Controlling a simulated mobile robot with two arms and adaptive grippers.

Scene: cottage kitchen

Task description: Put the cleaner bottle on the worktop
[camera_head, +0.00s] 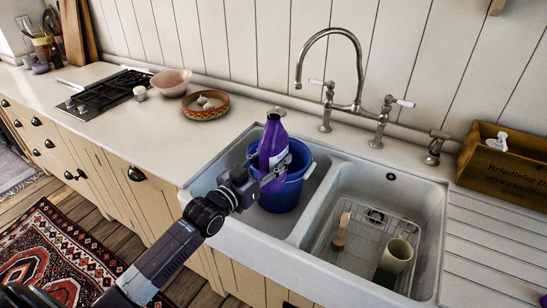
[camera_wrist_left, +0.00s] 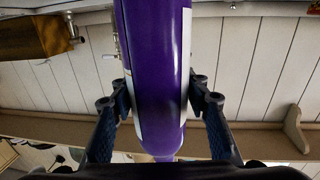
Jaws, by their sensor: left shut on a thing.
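The cleaner bottle (camera_head: 272,140) is purple with a pale label and stands roughly upright over the blue bucket (camera_head: 286,192) in the left sink basin. My left gripper (camera_head: 273,178) is shut on the bottle. In the left wrist view the bottle (camera_wrist_left: 155,65) fills the middle, with a finger of my left gripper (camera_wrist_left: 160,103) on each side. The bottle's lower end is hidden by the gripper and bucket, so I cannot tell whether it touches the bucket. The worktop (camera_head: 130,114) runs left of the sink. My right gripper is not in view.
A pink bowl (camera_head: 171,82), a patterned dish (camera_head: 205,104) and a gas hob (camera_head: 106,90) are on the worktop. A tall tap (camera_head: 357,70) stands behind the sink. A wooden crate (camera_head: 505,168) stands at the right. Worktop left of the sink has free room.

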